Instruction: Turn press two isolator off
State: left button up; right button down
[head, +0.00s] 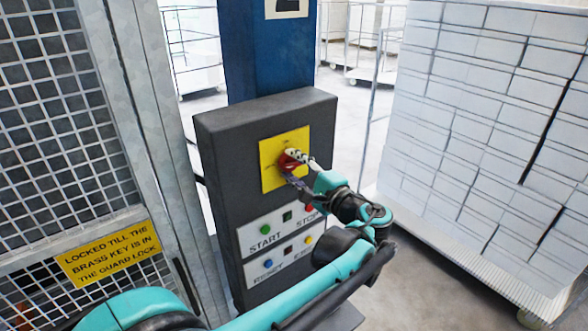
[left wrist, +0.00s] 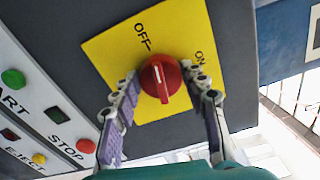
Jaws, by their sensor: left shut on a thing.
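The isolator is a red rotary knob (head: 288,162) on a yellow plate (head: 268,180), on the front of a dark grey control box (head: 225,150). In the left wrist view the red knob (left wrist: 160,78) carries a white line. OFF is printed at the plate's upper left and ON at its right. The white line appears to point towards the OFF mark. My left gripper (head: 296,166) is at the knob, shut on it, with one finger on each side; the fingers show in the left wrist view (left wrist: 163,98). My right gripper is not in view.
Below the plate are the green START button (head: 265,230), red STOP button (head: 309,208), a blue button (head: 268,263) and a yellow button (head: 308,241). A mesh guard (head: 60,120) with a yellow sign (head: 110,253) stands left. Stacked white blocks (head: 480,120) stand right.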

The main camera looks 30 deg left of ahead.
pick_arm(q)
jog(key=shift+n, duration=1.1)
jog(key=shift+f, duration=0.1)
jog(key=o, duration=1.2)
jog(key=shift+c, duration=0.2)
jog(key=v, duration=1.2)
